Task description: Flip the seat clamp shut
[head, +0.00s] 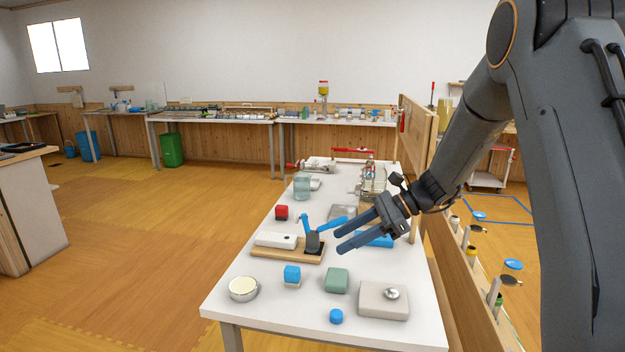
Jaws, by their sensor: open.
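What looks like the seat clamp stands on a wooden board (262,252) in the middle of the white table. It has a dark body (314,242) and a blue lever (328,223) that reaches up and to the right; a second blue piece rises at its left. A white block (275,240) lies on the board to the left of the dark body. My gripper (338,240) is open and empty, its two long fingers pointing left, just right of the clamp in the picture. I cannot tell whether it touches the lever.
A wooden panel (418,150) edges the right side.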

